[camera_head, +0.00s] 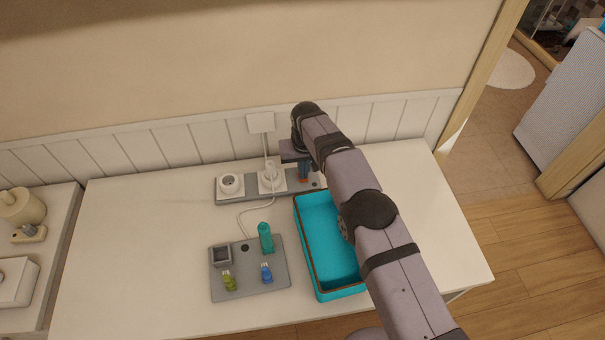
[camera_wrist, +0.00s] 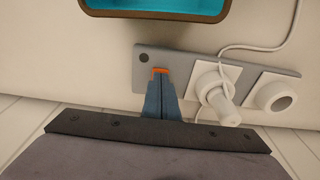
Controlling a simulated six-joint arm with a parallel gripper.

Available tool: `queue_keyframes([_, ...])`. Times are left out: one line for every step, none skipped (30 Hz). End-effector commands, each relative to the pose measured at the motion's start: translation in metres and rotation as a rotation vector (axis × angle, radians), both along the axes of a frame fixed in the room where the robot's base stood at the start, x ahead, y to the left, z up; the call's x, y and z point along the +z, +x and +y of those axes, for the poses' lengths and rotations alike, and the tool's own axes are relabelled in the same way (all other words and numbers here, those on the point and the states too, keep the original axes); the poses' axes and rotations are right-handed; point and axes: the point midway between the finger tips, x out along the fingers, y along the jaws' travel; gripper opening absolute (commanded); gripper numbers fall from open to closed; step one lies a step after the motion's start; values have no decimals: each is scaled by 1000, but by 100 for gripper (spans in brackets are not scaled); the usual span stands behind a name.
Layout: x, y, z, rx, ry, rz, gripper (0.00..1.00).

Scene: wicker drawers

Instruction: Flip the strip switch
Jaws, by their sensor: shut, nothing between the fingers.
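The grey power strip (camera_head: 251,188) lies along the back of the white table, near the wall. It also shows in the wrist view (camera_wrist: 182,66). Its orange-red switch (camera_wrist: 160,70) shows just past my fingertips, near a dark round spot (camera_wrist: 144,58) at the strip's end. A white plug (camera_head: 269,174) with a cord sits in one socket; a white round socket (camera_head: 230,184) beside it is empty. My gripper (camera_wrist: 161,80) is shut and empty, pointing down at the switch. Whether the tips touch the switch, and which way it is tilted, I cannot tell.
A turquoise tray (camera_head: 308,245) with a brown rim stands in front of the strip, under my arm. A grey board (camera_head: 250,291) with small coloured pieces lies to its left. A wall outlet (camera_head: 260,123) is behind.

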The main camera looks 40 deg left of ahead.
Motion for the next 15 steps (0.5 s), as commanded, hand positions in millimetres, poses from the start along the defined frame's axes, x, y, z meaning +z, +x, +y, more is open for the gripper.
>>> queue_keyframes([3,0,0,0,1,-1,0])
queue_keyframes([4,0,0,0,1,-1,0])
queue_keyframes([7,0,0,0,1,-1,0])
queue_keyframes([8,0,0,0,1,-1,0])
queue_keyframes([10,0,0,0,1,-1,0])
queue_keyframes([13,0,0,0,1,-1,0])
queue_keyframes([16,0,0,0,1,-1,0])
queue_keyframes([18,0,1,0,1,-1,0])
queue_keyframes([21,0,0,0,1,-1,0])
queue_keyframes([23,0,0,0,1,-1,0])
queue_keyframes([25,0,0,0,1,-1,0])
queue_keyframes([28,0,0,0,1,-1,0])
queue_keyframes([30,0,0,0,1,-1,0])
queue_keyframes([32,0,0,0,0,0,0])
queue_keyframes([35,0,0,0,0,0,0])
